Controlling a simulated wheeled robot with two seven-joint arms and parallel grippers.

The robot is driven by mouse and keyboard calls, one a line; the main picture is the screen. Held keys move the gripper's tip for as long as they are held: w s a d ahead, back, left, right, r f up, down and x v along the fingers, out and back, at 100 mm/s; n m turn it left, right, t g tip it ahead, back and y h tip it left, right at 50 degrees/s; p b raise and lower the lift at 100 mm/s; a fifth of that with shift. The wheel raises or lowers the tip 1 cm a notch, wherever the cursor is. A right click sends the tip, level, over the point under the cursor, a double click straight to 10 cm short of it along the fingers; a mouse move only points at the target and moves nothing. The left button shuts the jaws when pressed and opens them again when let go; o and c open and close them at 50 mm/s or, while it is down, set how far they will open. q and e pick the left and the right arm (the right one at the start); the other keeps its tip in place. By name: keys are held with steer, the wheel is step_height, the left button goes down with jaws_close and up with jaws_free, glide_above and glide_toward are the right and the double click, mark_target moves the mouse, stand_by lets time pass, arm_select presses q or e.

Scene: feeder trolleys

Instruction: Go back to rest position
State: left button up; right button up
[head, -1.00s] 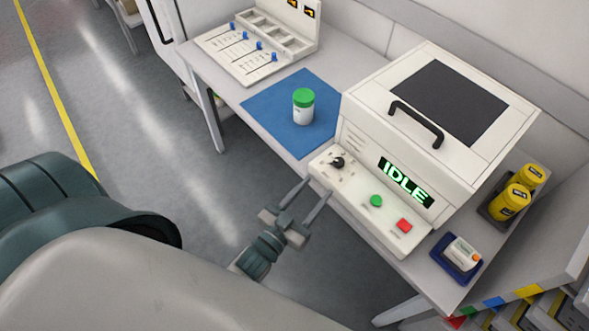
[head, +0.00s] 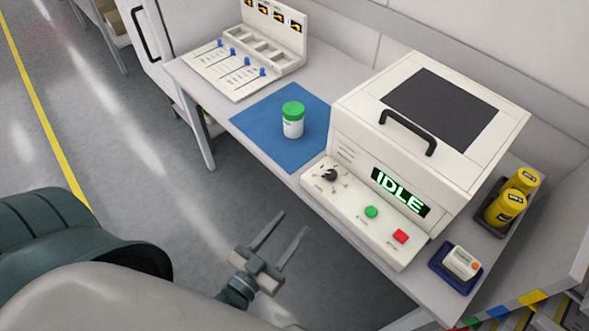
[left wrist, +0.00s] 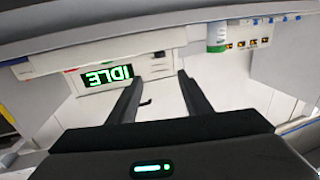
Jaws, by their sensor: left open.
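My left gripper (head: 280,240) is open and empty in the head view, over the floor in front of the table and apart from the machine. Its two fingers also show in the left wrist view (left wrist: 157,90), with nothing between them. The white machine (head: 400,130) with a dark lid panel and black handle shows a green IDLE display (head: 400,192). That display also shows upside down in the left wrist view (left wrist: 106,77). A white jar with a green lid (head: 293,120) stands upright on the blue mat (head: 255,117). My right gripper is not in view.
The table (head: 190,88) also holds a panel with blue sliders (head: 240,65), yellow containers (head: 506,207) in a dark tray and a small white box (head: 461,262) in a blue tray. Grey floor (head: 110,130) is clear at the left.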

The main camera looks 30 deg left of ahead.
arm_select(q)
steer(key=shift+f, duration=0.1)
steer(key=s+f+g, duration=0.3)
steer(key=f, duration=0.8)
steer(key=s+f+g, duration=0.2)
steer(key=f, duration=0.9)
steer(key=s+f+g, duration=0.3)
steer(key=f, duration=0.8)
steer(key=s+a+f+g+y, duration=0.1)
steer(key=s+a+f+g, duration=0.2)
steer(key=s+f, duration=0.6)
steer(key=s+a+f+g+y, duration=0.1)
steer(key=s+a+f+g, duration=0.3)
steer(key=s+f, duration=0.5)
steer(key=s+g, duration=0.1)
steer(key=s, duration=0.4)
steer(key=shift+f+m+g+y, duration=0.2)
steer(key=shift+m+g+y, duration=0.1)
steer(key=shift+m+g, duration=0.1)
